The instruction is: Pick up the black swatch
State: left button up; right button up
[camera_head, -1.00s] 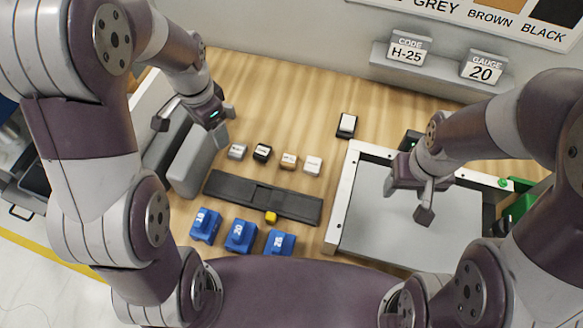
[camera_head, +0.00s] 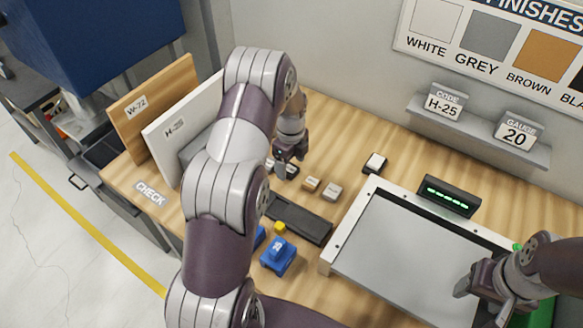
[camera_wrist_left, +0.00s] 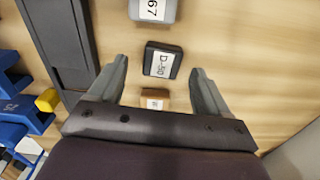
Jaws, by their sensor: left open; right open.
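The black swatch (camera_wrist_left: 162,60) is a small dark block with a white label reading D-50. In the left wrist view it lies on the wooden table, ahead of and between the spread fingertips of my left gripper (camera_wrist_left: 160,75), which is open and empty. In the head view my left gripper (camera_head: 285,158) hangs over the left end of the swatch row and largely hides the black swatch. A grey swatch (camera_wrist_left: 152,10) and a brown swatch (camera_wrist_left: 154,100) lie on either side of it. My right gripper (camera_head: 472,287) is open over the grey panel at right.
A white swatch (camera_head: 332,191) lies beside the brown one. A white-framed grey panel (camera_head: 415,255) fills the right. Upright boards (camera_head: 152,105) stand left.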

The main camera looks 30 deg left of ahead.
pick_arm(q)
jog(key=shift+w+a+f, duration=0.1)
jog(key=shift+a+f, duration=0.05)
jog(key=shift+f, duration=0.4)
jog(key=shift+w+a+f, duration=0.1)
jog(key=shift+f, duration=0.4)
jog(key=shift+s+d+r, duration=0.1)
jog(key=shift+d, duration=0.05)
jog(key=c, duration=1.1)
